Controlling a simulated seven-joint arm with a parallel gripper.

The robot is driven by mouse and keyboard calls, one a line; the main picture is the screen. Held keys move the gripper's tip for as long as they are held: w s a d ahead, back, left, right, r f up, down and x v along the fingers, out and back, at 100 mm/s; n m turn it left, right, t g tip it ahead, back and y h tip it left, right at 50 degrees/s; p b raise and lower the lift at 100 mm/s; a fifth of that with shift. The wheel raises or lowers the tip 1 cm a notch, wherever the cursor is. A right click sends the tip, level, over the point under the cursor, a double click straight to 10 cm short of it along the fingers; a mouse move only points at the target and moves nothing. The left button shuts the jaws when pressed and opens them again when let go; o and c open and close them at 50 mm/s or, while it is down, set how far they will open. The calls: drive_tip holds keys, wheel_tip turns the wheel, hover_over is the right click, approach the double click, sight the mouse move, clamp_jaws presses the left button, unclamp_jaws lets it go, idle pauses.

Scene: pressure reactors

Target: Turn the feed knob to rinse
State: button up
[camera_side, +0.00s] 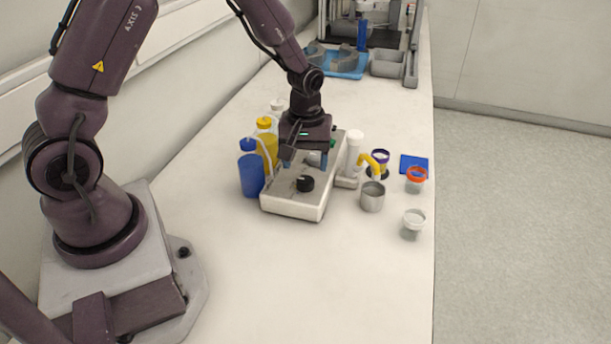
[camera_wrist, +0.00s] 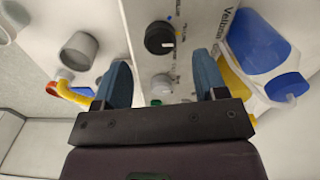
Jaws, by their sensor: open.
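A white reactor control box (camera_side: 291,204) stands on the bench. A black round knob (camera_side: 305,183) sits on its top near the front end; it also shows in the wrist view (camera_wrist: 159,38) with a white pointer mark and small coloured labels too blurred to read. I cannot tell from the labels which is the feed knob. My gripper (camera_side: 305,161) is open and empty above the box, pointing down, with its blue fingers (camera_wrist: 162,80) apart, past the black knob and touching nothing visible.
Blue (camera_side: 251,175) and yellow (camera_side: 267,140) bottles stand close along the box's left side. A yellow spout (camera_side: 371,164), a metal cup (camera_side: 373,197) and an orange-rimmed jar (camera_side: 416,180) stand to its right. The front bench is clear.

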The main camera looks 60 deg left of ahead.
sight(306, 179)
drive_tip(key=shift+f, duration=2.35)
drive_tip(key=c, duration=0.9)
